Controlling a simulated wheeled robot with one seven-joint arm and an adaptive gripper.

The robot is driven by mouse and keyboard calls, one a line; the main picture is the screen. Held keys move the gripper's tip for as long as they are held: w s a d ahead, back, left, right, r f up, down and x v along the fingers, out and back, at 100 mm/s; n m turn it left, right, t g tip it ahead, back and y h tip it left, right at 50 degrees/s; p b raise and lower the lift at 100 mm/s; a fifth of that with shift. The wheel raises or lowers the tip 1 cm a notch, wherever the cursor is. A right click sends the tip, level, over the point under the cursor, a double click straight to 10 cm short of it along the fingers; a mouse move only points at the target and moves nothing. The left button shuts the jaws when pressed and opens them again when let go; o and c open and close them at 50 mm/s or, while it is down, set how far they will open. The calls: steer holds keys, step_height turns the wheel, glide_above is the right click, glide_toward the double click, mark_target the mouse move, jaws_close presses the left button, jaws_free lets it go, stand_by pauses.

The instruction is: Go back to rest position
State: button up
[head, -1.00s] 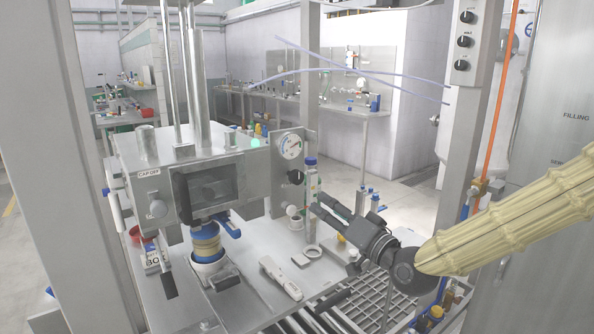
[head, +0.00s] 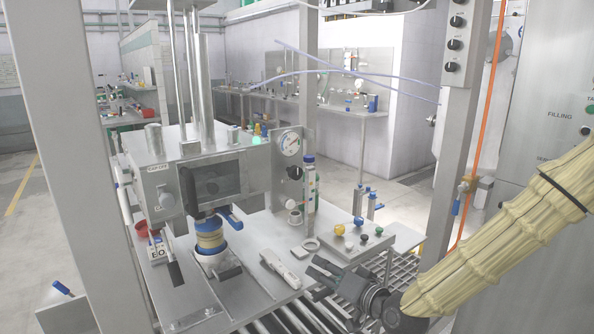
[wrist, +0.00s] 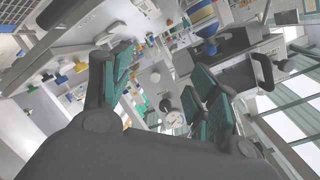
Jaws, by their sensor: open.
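My gripper (head: 322,277) is at the lower middle right of the head view, beside the front right corner of the steel worktable. Its arm, in a ribbed cream sleeve, comes in from the right. In the wrist view the two green-padded fingers (wrist: 160,95) stand apart with nothing held between them. The gripper is clear of the filling machine (head: 215,175) and its gauge panel (head: 289,165).
The worktable holds a white handheld tool (head: 280,268), a flat square ring (head: 311,244), and a tall blue-capped tube (head: 309,185). A control box with coloured buttons (head: 350,238) stands near the gripper. A steel post (head: 455,150) rises behind the arm. Roller conveyor lies below.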

steer(key=s+d+f+g+h, duration=0.1)
steer(key=s+d+f+g, duration=0.1)
steer(key=s+f, duration=0.45)
steer(key=s+d+f+g+h+p, duration=0.1)
steer(key=s+f+g+h, duration=0.15)
steer(key=f, duration=0.75)
steer(key=s+d+f+g+h, duration=0.1)
steer(key=s+d+f+g, duration=0.1)
steer(key=s+f, duration=0.5)
steer(key=s+d+f+g+h, duration=0.2)
steer(key=s+d+f, duration=0.3)
steer(key=s+f, duration=0.3)
steer(key=s+d+f+n+g+h+p, duration=0.1)
steer(key=s+d+f+g, duration=0.3)
steer(key=s+f, duration=0.4)
steer(key=s+d+h, duration=0.1)
steer(key=s, duration=0.6)
steer(key=shift+s+d+f+n, duration=0.15)
steer(key=shift+s+d+n, duration=0.05)
steer(key=shift+s+n, duration=0.15)
steer(key=shift+h, duration=0.25)
